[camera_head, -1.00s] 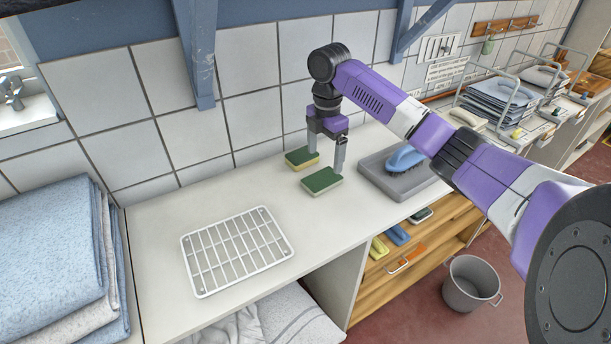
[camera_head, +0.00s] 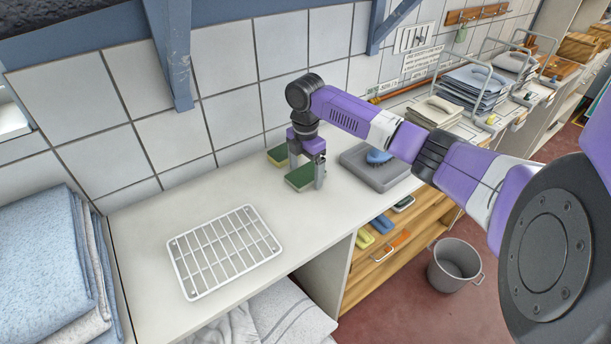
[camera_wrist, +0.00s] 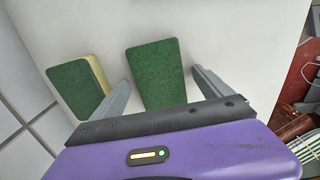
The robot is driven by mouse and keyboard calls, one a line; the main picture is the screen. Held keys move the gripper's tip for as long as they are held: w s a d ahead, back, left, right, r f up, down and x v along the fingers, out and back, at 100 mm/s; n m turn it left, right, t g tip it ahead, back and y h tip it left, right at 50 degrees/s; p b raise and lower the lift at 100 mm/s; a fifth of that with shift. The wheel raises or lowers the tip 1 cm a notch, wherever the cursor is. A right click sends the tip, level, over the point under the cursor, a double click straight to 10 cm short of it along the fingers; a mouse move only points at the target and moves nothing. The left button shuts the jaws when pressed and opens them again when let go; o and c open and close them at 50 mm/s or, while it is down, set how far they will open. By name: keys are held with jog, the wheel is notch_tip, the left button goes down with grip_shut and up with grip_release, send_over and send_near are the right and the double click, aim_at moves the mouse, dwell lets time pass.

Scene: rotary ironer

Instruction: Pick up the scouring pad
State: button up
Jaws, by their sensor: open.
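A grey tray (camera_head: 378,178) with a blue brush (camera_head: 378,157) stands right of the pads. A white wire rack (camera_head: 225,250) lies front left, and folded towels (camera_head: 45,260) are at far left. The tiled wall is close behind. A grey bucket (camera_head: 455,268) stands on the floor.

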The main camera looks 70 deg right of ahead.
aim_at(306, 174)
jog(key=c, duration=1.4)
jog(key=shift+r, duration=0.15)
notch_tip(306, 174, up, 20)
jog(key=shift+b, duration=0.4)
jog(key=o, duration=0.5)
jog(key=c, duration=0.4)
jog(key=shift+s, duration=0.1)
